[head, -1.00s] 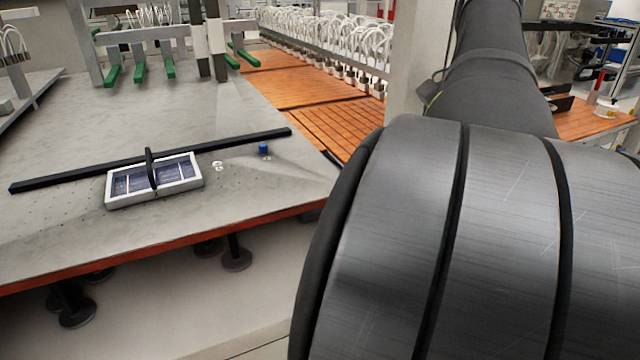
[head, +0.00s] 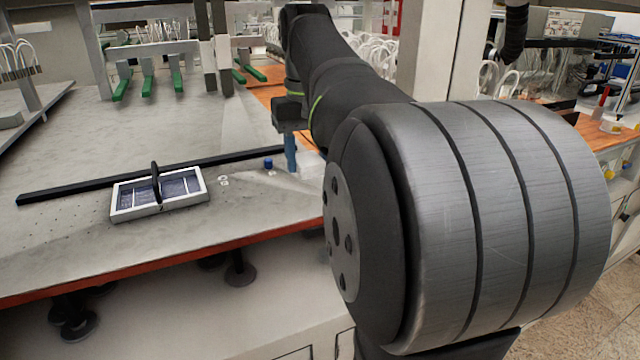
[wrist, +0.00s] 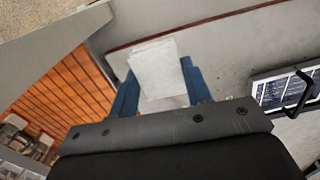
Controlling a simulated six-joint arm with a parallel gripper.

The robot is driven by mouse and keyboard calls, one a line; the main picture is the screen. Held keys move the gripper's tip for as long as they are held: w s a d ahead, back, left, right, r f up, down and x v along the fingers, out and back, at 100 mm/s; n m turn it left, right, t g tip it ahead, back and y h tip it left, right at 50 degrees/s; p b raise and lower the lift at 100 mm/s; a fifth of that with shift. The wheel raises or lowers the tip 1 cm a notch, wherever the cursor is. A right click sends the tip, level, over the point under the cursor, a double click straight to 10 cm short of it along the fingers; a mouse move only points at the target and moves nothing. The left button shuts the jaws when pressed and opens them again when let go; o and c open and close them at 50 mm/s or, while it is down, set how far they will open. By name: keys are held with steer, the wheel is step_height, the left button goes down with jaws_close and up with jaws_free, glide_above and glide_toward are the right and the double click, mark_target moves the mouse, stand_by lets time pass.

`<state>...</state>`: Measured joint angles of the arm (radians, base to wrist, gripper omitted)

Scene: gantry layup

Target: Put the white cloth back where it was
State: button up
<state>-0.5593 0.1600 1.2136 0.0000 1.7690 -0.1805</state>
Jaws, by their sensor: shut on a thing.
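The white cloth (wrist: 155,65) is a pale, folded-looking square between the two blue fingers of my gripper (wrist: 160,88) in the wrist view. My gripper is shut on it. In the head view my gripper (head: 290,153) points down at the right end of the grey table (head: 110,255), and a pale patch of the cloth (head: 311,165) shows beside the fingers. My own arm hides part of that area. I cannot tell whether the cloth touches the table top.
A white-framed tray (head: 207,186) with dark blue panels and a black handle lies left of my gripper, beside a long black bar (head: 80,185). Orange slatted panels (wrist: 60,100) are beyond the table edge.

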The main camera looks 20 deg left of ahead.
steer(key=shift+a+n, duration=0.3)
steer(key=shift+a, duration=0.2)
glide_above(251, 213)
step_height(251, 213, down, 7)
steer(key=shift+r, duration=0.1)
steer(key=shift+f, duration=2)
steer(key=o, duration=1)
steer(key=shift+f, duration=0.15)
steer(key=shift+c, duration=0.2)
step_height(251, 213, up, 12)
steer(key=shift+r, duration=0.2)
